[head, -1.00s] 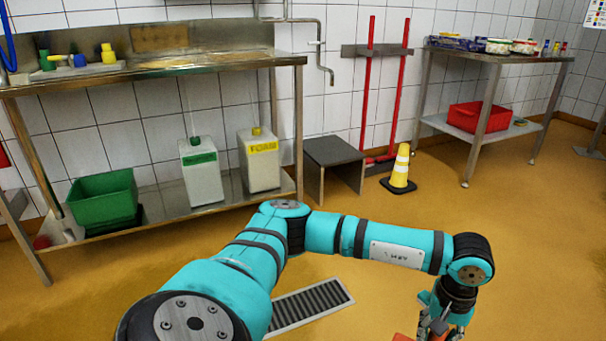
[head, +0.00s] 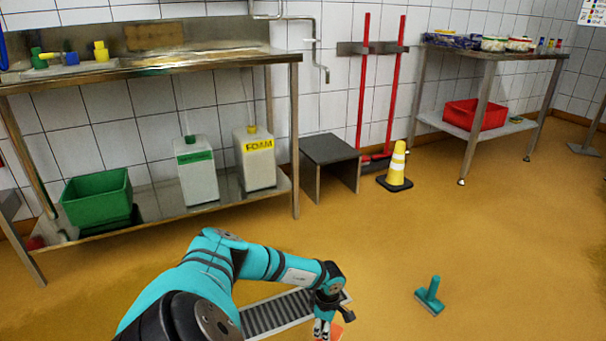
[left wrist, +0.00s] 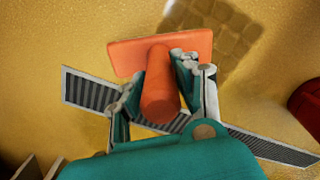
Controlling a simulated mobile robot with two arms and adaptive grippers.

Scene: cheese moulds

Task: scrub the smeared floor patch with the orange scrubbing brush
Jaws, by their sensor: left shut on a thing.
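My left gripper (head: 323,328) is low at the bottom of the head view, beside the drain grate. It is shut on the handle of the orange scrubbing brush (head: 338,331). In the left wrist view the gripper (left wrist: 160,88) has its fingers on both sides of the brush's round handle, and the flat orange block (left wrist: 125,55) lies beyond. A darker brownish patch of grid-like squares (left wrist: 232,32) shows on the floor just past the block; it looks like the smeared patch. I cannot tell whether the brush touches the floor. My right gripper is not in view.
A drain grate (head: 275,315) is set in the floor by the gripper. A teal brush (head: 430,297) stands on the floor to the right. A yellow cone (head: 398,165), a grey stool (head: 332,155) and steel tables line the wall. The middle floor is clear.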

